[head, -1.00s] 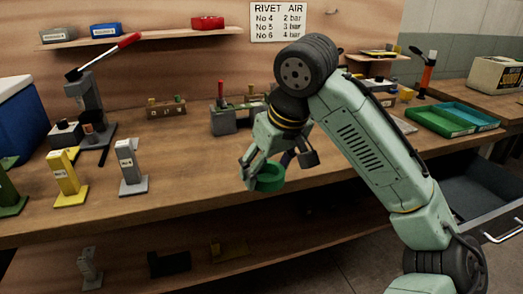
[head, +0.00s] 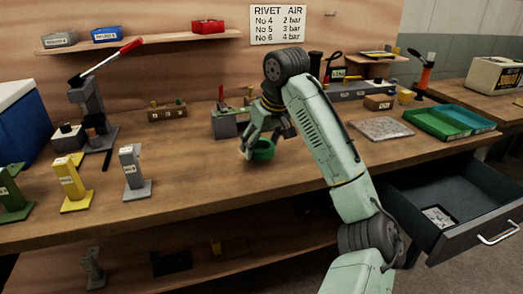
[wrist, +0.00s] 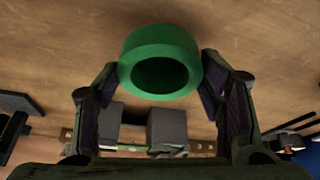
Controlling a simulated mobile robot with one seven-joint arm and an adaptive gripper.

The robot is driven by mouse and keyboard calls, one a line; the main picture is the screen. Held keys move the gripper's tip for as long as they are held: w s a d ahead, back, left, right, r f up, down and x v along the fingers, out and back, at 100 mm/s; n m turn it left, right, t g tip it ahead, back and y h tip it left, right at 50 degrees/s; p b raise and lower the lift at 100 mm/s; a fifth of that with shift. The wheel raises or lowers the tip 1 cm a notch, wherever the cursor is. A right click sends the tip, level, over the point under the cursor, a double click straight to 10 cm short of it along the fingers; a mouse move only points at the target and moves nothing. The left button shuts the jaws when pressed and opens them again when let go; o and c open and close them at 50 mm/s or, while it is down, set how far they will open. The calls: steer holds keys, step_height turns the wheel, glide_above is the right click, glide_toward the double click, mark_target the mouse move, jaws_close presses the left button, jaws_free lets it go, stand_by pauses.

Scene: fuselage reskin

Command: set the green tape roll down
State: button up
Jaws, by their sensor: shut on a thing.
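The green tape roll (head: 263,150) is at the tips of my gripper (head: 258,145), low over the middle of the wooden workbench (head: 220,185). I cannot tell whether its underside touches the bench. In the wrist view the roll (wrist: 160,62) sits between the two dark finger pads of my gripper (wrist: 160,80), which is shut on it. Its hollow centre shows there. In the head view the fingers and wrist hide part of the roll.
A grey vise-like fixture (head: 226,124) stands just behind the gripper. Grey (head: 134,172) and yellow (head: 72,184) stands are to the left. Green trays (head: 440,122) and a flat speckled sheet (head: 383,128) lie to the right. An open drawer (head: 460,215) juts out at front right. The bench front is clear.

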mark_target(262, 163)
steer(key=shift+f, duration=1.5)
steer(key=o, duration=1.2)
steer(key=shift+c, duration=0.2)
steer(key=shift+r, duration=0.25)
steer(key=v, duration=1.2)
steer(key=shift+s, duration=0.15)
steer(key=shift+f, duration=0.15)
